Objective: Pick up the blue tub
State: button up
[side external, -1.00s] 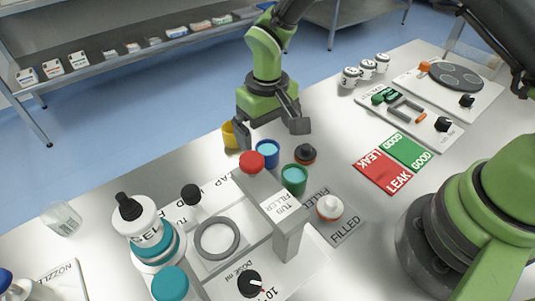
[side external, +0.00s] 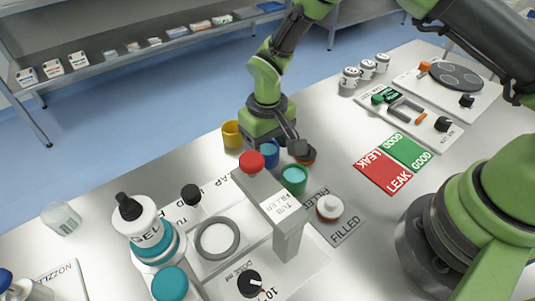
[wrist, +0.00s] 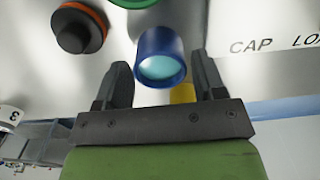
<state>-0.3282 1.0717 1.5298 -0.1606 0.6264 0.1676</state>
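The blue tub (side external: 268,155) stands upright on the metal table, with a light teal inside. In the wrist view the blue tub (wrist: 161,58) lies between and slightly beyond the fingertips, with a gap on each side. My gripper (wrist: 161,72) is open and empty. In the side view my gripper (side external: 273,146) is low, just behind the tub, with one finger at the tub's right. Its other finger is mostly hidden there.
A yellow tub (side external: 232,135) is left of the gripper. A green tub (side external: 294,180) and a black-and-orange cap (side external: 304,152) stand close on the right. Red LEAK (side external: 383,171) and green GOOD (side external: 407,151) mats lie right.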

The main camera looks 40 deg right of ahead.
jog(key=c, duration=0.5)
jog(key=shift+r, duration=3)
